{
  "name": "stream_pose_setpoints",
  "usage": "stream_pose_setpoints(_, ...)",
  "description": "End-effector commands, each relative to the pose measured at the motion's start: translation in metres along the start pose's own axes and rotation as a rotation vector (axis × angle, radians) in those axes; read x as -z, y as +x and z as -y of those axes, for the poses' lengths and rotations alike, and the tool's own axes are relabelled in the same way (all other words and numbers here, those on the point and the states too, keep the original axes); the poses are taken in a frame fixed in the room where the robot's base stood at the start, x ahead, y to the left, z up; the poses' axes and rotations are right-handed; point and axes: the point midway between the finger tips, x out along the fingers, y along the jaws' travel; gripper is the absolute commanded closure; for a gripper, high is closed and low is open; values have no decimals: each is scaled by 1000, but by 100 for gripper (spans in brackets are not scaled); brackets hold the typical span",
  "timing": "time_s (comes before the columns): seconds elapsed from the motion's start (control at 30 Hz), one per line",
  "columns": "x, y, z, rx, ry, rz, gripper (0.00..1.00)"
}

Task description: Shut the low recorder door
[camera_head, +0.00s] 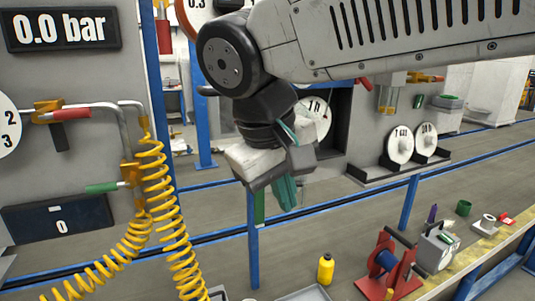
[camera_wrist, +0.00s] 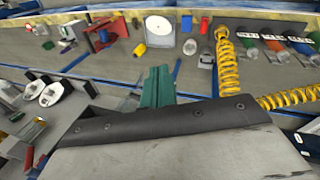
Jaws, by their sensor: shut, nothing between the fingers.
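My gripper (camera_head: 285,193) hangs below my arm near the middle of the head view, its green fingers pointing down and together, with nothing between them. In the wrist view the green fingers (camera_wrist: 157,88) stand up close together beyond the dark wrist edge. No door is clearly labelled as the low recorder door. A dark-framed opening (camera_head: 341,122) with a white round dial (camera_head: 314,120) shows behind my gripper, partly hidden by my arm. I cannot tell whether this is the recorder or how its door stands. My gripper appears in front of it, apart from it.
Yellow coiled hoses (camera_head: 155,190) hang at left by a pressure display (camera_head: 62,29). Blue posts and rails (camera_head: 253,240) cross the middle. White discs (camera_head: 400,145) stand on a ledge at right. A red reel stand (camera_head: 390,265) and yellow bottle (camera_head: 325,269) are at lower right.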

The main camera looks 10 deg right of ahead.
Motion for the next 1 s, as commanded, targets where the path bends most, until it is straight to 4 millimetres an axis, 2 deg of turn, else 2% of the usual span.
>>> stream_pose_setpoints(0.03, 22, -22, 19, -47, -2, -31, 100)
stream_pose_setpoints(0.1, 46, -51, 35, -111, 52, -80, 100)
stream_pose_setpoints(0.2, 71, -91, 47, -189, 187, -158, 100)
stream_pose_setpoints(0.3, 80, -112, 44, -227, 317, -206, 100)
stream_pose_setpoints(0.4, 82, -120, 38, -242, 400, -225, 100)
stream_pose_setpoints(0.57, 84, -110, 31, -249, 434, -227, 100)
stream_pose_setpoints(1.0, 98, -25, 5, -247, 432, -225, 100)
